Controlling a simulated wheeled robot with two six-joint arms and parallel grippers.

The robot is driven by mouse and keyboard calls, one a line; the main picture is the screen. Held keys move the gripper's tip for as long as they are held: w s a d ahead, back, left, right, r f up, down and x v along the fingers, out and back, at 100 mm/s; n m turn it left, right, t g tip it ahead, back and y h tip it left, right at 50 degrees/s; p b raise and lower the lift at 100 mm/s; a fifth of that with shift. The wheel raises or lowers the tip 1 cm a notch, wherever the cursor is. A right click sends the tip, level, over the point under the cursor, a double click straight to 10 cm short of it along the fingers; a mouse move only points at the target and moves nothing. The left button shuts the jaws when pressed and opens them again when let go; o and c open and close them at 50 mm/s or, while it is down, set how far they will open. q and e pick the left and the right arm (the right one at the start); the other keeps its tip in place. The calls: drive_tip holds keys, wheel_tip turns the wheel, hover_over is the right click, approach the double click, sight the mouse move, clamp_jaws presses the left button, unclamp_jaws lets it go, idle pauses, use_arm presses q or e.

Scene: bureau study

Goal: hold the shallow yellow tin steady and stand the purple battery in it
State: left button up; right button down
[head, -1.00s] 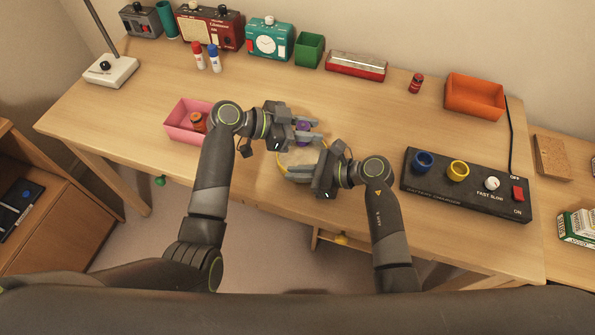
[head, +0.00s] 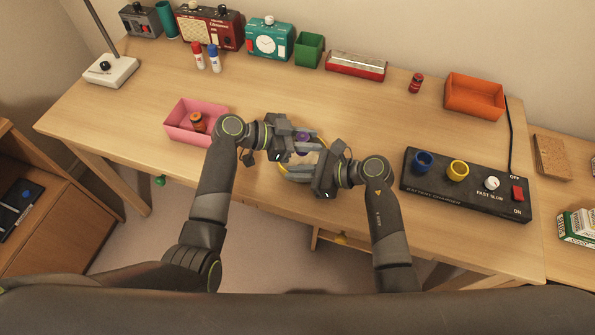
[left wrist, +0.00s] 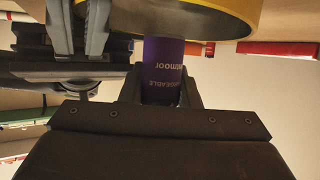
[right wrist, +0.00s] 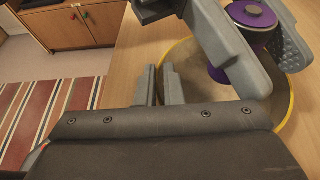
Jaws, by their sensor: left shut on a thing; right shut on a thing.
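The purple battery (head: 303,137) is upright between the fingers of my left gripper (head: 306,143), over the shallow yellow tin (head: 284,167). The battery, with lettering on its side, also shows in the left wrist view (left wrist: 163,75), where its far end meets the tin's edge (left wrist: 230,22). In the right wrist view the battery (right wrist: 250,20) appears within the tin's round outline (right wrist: 291,95). I cannot tell whether its base touches the tin's floor.
A pink box (head: 180,132) holding an orange-brown battery (head: 197,122) stands to the left. A black charger (head: 440,187) with blue and yellow rings stands to the right. A small red cell (head: 416,83) and an orange tray (head: 474,97) are behind. The desk centre behind the grippers is clear.

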use_arm(q)
drive_tip(key=shift+f, duration=1.85)
use_arm(e)
drive_tip(key=shift+s+d+f, duration=0.1)
drive_tip(key=shift+s+f, duration=0.05)
drive_tip(key=shift+f, duration=0.2)
use_arm(q)
drive_tip(key=o, duration=1.1)
drive_tip(key=shift+f, duration=0.15)
drive_tip(key=v, duration=1.2)
drive_tip(key=shift+a, duration=0.1)
use_arm(e)
drive_tip(key=c, duration=1.5)
unclamp_jaws()
drive_tip(key=shift+r, duration=0.1)
drive_tip(key=shift+d, duration=0.1)
